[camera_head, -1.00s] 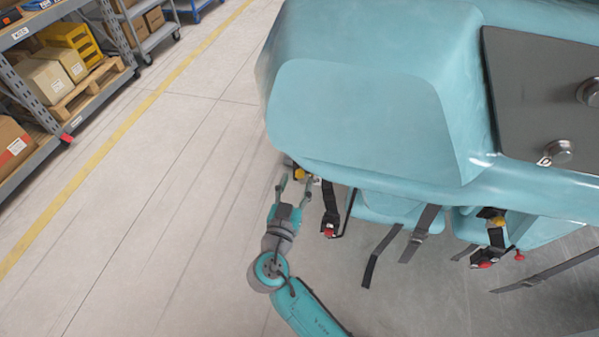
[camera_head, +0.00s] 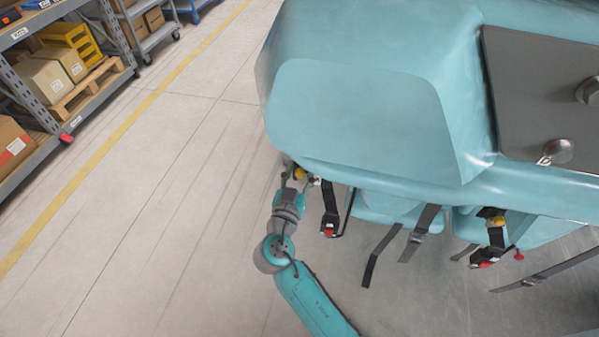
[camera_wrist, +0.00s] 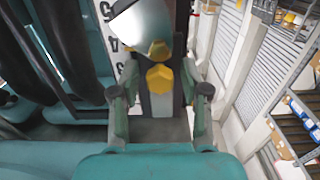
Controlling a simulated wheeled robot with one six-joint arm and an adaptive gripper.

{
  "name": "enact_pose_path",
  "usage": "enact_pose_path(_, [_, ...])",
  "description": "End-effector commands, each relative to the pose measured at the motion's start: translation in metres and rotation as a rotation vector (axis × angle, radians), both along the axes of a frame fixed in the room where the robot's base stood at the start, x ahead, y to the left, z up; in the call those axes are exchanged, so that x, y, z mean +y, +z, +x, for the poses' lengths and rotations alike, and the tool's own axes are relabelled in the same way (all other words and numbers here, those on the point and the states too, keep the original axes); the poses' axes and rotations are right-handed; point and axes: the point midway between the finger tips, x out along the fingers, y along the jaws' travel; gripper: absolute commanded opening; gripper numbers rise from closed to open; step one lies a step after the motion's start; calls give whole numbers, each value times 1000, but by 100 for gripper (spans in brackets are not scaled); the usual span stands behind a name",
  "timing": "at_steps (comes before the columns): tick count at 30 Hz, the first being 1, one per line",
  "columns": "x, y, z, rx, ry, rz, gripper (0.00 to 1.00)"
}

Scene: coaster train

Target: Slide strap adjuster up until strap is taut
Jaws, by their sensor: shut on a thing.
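In the head view, my gripper (camera_head: 294,174) reaches up to the lower left edge of the teal coaster car (camera_head: 360,110), where the yellow piece (camera_head: 299,174) shows small between the fingers. The strap there is mostly hidden, and I cannot tell how taut it is.
A rounded silvery part (camera_wrist: 142,24) is just beyond the adjuster. Black straps (camera_head: 380,255) and a red-ended buckle (camera_head: 330,222) hang to the right of my gripper. Dark curved bars (camera_wrist: 75,45) fill the wrist view's left. Open floor (camera_head: 150,220) lies left; shelving (camera_head: 60,100) stands beyond.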

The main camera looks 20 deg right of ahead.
Motion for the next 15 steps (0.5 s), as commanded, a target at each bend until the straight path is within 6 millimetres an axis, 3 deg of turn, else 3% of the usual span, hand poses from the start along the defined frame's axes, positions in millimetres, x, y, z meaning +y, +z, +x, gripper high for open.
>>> enact_pose_path(6, [0, 30, 0, -7, 0, 0, 4])
enact_pose_path(13, [0, 29, 0, -5, 0, -2, 4])
enact_pose_path(14, [0, 29, 0, -5, 0, -2, 51])
enact_pose_path(15, [0, 29, 0, -4, 0, -2, 53])
